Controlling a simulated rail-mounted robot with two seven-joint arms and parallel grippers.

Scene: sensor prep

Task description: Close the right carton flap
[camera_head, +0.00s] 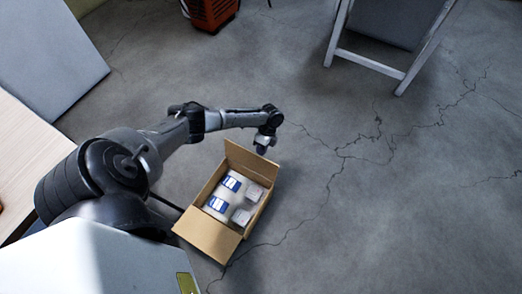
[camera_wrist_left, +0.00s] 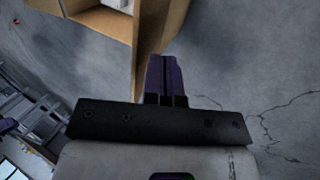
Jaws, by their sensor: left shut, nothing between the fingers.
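An open brown carton (camera_head: 262,212) stands on the floor in the head view. One flap (camera_head: 248,162) stands raised at its far end; another flap (camera_head: 207,236) is folded outward at the near end. I cannot tell for certain which the task calls right. My left gripper (camera_head: 262,149) is just beyond the raised flap, shut and empty. In the left wrist view, its closed fingers (camera_wrist_left: 167,75) are beside the edge of a brown flap (camera_wrist_left: 163,25); contact is unclear. My right gripper is out of view.
Inside the carton are two white containers with blue labels (camera_head: 233,184) and small pale packages (camera_head: 254,192). A white folding chair (camera_head: 365,63) and an orange crate (camera_head: 211,12) stand farther back. A wooden tabletop (camera_head: 30,150) is at left. Cracked floor right of the carton is clear.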

